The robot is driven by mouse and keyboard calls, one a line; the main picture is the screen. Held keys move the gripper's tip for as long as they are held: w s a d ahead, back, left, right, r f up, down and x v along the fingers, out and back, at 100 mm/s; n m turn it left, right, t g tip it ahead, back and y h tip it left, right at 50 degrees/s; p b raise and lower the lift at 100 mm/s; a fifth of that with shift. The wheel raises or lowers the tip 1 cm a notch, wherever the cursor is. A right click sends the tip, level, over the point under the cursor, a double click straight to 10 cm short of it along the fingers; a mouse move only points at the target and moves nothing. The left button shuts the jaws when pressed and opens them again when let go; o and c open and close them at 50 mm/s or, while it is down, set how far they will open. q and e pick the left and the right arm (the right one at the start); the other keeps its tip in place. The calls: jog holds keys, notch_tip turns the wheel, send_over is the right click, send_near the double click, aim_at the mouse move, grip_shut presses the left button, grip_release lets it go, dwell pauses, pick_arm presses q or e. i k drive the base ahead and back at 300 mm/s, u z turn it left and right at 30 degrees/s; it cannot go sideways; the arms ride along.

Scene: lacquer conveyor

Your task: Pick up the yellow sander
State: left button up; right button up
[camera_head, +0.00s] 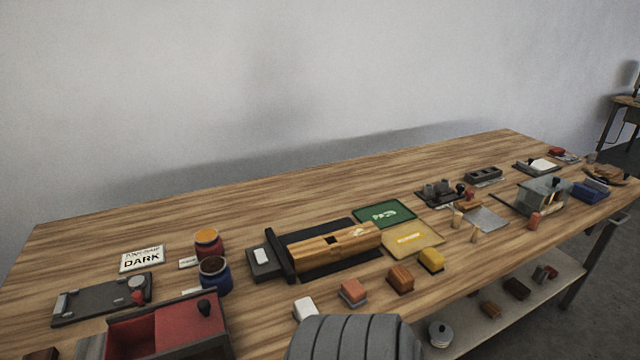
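The yellow sander looks to be the small yellow block (431,260) on the wooden table, right of centre near the front edge. It stands at the right end of a row with an orange-brown block (401,279), a reddish block (353,292) and a white block (306,309). A yellow mat (412,239) lies just behind it. Neither of my grippers is in view. A grey ribbed rounded shape at the bottom middle hides part of the table's front.
A wooden piece (335,247) lies on a dark conveyor behind the blocks. A green mat (384,214) is farther back. A red-lined box (165,330) and two jars (208,243) stand left. A glass-sided box (543,196) stands right. The back left of the table is clear.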

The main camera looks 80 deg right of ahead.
aim_at(430, 259)
jog(key=u, duration=0.6)
jog(key=k, duration=2.25)
jog(key=z, duration=0.05)
